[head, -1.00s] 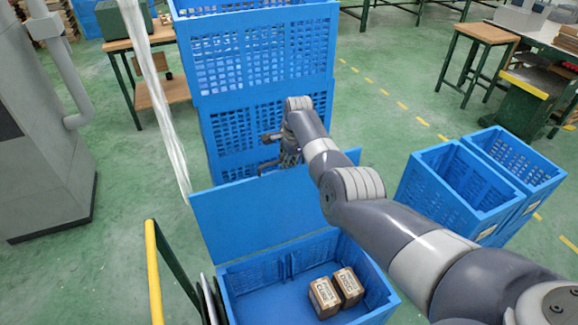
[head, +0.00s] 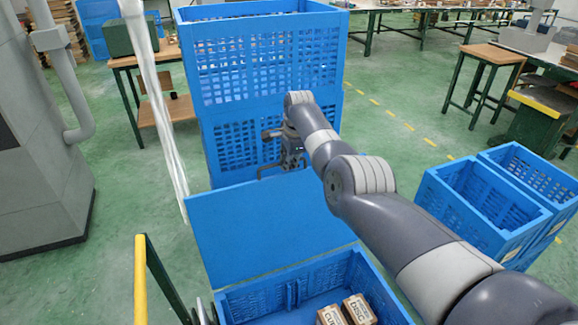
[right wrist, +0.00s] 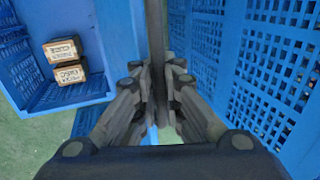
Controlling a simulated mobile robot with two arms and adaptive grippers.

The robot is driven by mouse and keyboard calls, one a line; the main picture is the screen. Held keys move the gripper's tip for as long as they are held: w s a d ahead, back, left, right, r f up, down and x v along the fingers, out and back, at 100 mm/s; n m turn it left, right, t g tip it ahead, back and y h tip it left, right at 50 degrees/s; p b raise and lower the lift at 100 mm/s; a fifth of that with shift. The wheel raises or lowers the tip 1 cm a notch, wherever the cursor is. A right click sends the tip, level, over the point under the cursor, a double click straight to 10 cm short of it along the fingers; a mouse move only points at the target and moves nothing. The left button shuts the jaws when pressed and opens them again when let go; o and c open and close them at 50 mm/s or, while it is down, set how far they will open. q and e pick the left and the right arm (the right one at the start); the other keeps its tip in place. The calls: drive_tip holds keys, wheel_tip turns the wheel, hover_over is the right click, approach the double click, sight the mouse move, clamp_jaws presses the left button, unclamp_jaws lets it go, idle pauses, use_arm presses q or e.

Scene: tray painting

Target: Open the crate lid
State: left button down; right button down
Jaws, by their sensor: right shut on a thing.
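The blue crate (head: 231,304) is at the bottom of the head view, with its near part cut off by the frame. Its flat blue lid (head: 255,225) stands raised along the far side, so the crate's inside shows.
Two labelled brown boxes (head: 360,309) lie in the crate. Tall stacked blue crates (head: 262,62) stand right behind the lid. Two open blue crates (head: 480,215) stand on the floor at right. A yellow-topped rail (head: 140,280) is at lower left. Green floor between is clear.

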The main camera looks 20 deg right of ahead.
drive_tip(key=shift+w+d+r, duration=0.1)
drive_tip(key=shift+w+r, duration=0.15)
drive_tip(key=shift+r, duration=0.15)
drive_tip(key=c, duration=1.7)
unclamp_jaws()
drive_tip(key=shift+s, duration=0.25)
drive_tip(key=shift+f, duration=0.15)
drive_tip(key=v, duration=1.2)
drive_tip(key=shift+s, duration=0.1)
